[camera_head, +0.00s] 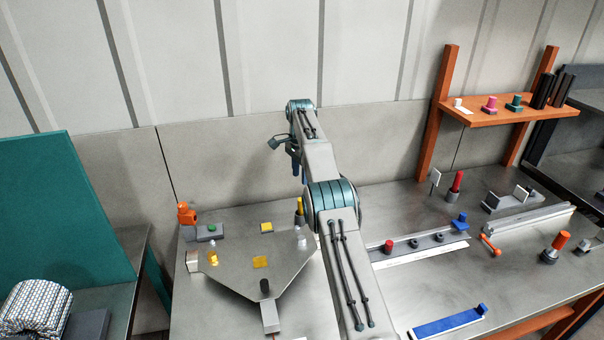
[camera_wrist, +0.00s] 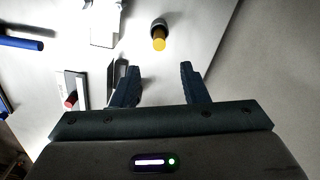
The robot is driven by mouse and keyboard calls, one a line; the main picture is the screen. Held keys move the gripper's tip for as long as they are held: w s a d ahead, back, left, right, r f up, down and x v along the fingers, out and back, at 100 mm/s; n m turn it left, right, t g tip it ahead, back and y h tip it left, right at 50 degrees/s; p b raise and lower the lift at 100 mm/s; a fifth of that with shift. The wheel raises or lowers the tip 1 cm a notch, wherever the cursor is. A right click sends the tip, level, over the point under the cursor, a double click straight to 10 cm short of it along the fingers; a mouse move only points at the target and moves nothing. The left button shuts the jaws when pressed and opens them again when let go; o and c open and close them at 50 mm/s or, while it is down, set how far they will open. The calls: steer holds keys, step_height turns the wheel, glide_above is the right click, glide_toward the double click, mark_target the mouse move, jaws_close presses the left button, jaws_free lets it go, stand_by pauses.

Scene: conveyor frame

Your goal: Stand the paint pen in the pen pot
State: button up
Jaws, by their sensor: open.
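My gripper (camera_wrist: 159,68) is open, with nothing between its two dark fingers; in the head view it (camera_head: 294,160) hangs above the back of the table. A yellow pen-like cylinder (camera_head: 299,205) stands upright in a dark round pot (camera_head: 299,220), just below my gripper in the head view and partly beside my arm. In the wrist view the yellow cylinder (camera_wrist: 159,43) and the grey pot (camera_wrist: 158,25) lie beyond the fingertips, apart from them. I cannot tell surely that these are the paint pen and pen pot.
A red cylinder (camera_head: 457,182) and an orange one (camera_head: 561,242) stand in dark bases at right. A rail with knobs (camera_head: 430,240) crosses the middle. A polygonal plate (camera_head: 240,265) with small blocks lies at left. An orange shelf (camera_head: 500,115) rises at back right.

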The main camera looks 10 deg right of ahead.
steer(key=s+r+n, duration=0.3)
steer(key=s+r, duration=0.3)
steer(key=r, duration=0.6)
steer(key=s+a+r+n+t, duration=0.1)
steer(key=s+r+n, duration=0.15)
steer(key=s, duration=0.35)
steer(key=s+r+n+t, duration=0.1)
steer(key=s+r, duration=0.3)
steer(key=s, duration=0.2)
steer(key=s+a+f+n, duration=0.1)
steer(key=s+f+n, duration=0.2)
steer(key=s, duration=1.2)
steer(key=s+a+f+n+t, duration=0.1)
steer(key=s+f+n, duration=0.3)
steer(key=s, duration=1.1)
steer(key=shift+s+f+t, duration=0.2)
steer(key=shift+s+t, duration=0.1)
steer(key=shift+s, duration=0.05)
steer(key=shift+n, duration=0.25)
